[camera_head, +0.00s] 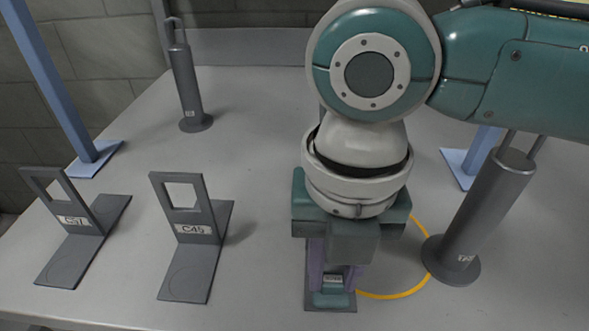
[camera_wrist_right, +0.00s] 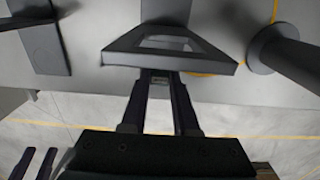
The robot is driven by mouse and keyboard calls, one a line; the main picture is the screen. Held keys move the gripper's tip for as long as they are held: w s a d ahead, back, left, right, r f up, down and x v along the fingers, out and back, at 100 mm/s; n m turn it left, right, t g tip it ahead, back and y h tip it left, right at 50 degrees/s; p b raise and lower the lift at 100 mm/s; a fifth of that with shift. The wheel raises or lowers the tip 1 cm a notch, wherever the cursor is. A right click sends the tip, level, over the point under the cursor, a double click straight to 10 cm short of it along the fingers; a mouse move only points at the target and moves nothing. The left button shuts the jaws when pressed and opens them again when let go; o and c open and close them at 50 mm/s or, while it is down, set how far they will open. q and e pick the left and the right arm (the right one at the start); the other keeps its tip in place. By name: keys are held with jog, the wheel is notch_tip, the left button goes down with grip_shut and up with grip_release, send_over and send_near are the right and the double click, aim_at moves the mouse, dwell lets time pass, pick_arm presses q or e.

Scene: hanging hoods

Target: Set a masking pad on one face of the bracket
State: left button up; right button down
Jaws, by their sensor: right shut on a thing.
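A grey bracket (camera_head: 345,304) stands at the left side of a yellow ring, mostly hidden under my right gripper (camera_head: 334,262). In the wrist view, its plate with a window (camera_wrist_right: 215,58) faces the camera. The two dark fingers of my right gripper (camera_wrist_right: 160,78) come together at the edge of that plate and are shut on it. Bracket C45 (camera_head: 190,230) stands to the left, and bracket C51 (camera_head: 75,225) farther left, both upright. I cannot make out a masking pad. My left gripper does not show in the head view.
A yellow ring (camera_head: 395,297) is marked on the grey table (camera_head: 255,150). A dark post (camera_head: 487,215) stands close to the right of my gripper. Another post (camera_head: 187,90) stands at the back left. Blue uprights (camera_head: 60,95) stand behind. The table between C45 and my gripper is clear.

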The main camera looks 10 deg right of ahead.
jog(key=c, duration=0.6)
grip_release()
